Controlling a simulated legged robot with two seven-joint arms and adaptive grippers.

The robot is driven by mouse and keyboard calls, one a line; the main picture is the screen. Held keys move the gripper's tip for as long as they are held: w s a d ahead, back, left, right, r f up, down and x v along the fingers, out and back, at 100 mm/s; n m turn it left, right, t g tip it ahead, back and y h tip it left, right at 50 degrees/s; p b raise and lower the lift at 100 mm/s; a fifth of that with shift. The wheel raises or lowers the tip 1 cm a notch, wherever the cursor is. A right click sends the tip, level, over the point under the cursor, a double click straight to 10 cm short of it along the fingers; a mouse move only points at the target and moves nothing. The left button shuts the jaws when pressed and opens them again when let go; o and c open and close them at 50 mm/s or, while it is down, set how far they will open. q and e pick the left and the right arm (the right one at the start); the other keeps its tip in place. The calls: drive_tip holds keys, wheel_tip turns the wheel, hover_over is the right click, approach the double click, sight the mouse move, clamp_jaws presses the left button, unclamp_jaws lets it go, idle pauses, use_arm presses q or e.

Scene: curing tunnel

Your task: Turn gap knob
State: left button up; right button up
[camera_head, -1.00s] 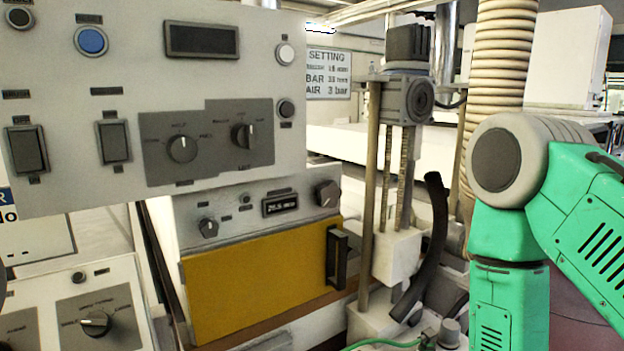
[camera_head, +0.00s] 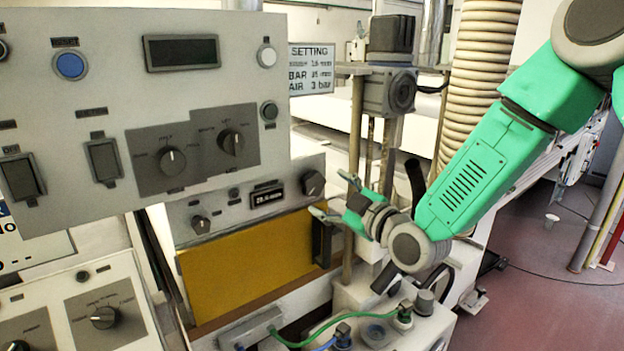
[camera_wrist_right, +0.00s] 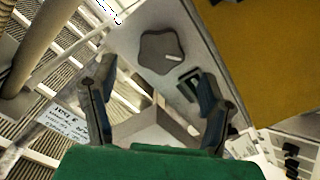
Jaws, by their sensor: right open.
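The likely gap knob (camera_head: 313,183) is a dark grey knob at the right end of a grey panel, beside a small numeric display (camera_head: 267,196). In the right wrist view the knob (camera_wrist_right: 160,52) is lobed, with a white pointer mark, and lies just beyond the fingertips. My right gripper (camera_head: 335,196) is open and empty, a little right of the knob in the head view and apart from it. In the wrist view its fingers (camera_wrist_right: 157,75) are spread. My left gripper is not in view. The knob's label cannot be read.
A yellow door (camera_head: 245,268) with a black handle (camera_head: 321,241) lies below the panel. A larger control box (camera_head: 80,185) overhangs at the left. A vertical post (camera_head: 354,135) stands close to my right gripper. Hoses (camera_head: 320,328) run along the bottom.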

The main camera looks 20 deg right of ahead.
sight(315, 185)
drive_tip(key=p+x, duration=0.1)
drive_tip(key=x, duration=0.5)
drive_tip(key=shift+w+a, duration=0.1)
drive_tip(key=shift+w, duration=0.1)
drive_tip(key=shift+c, duration=0.5)
drive_tip(key=c, duration=1.1)
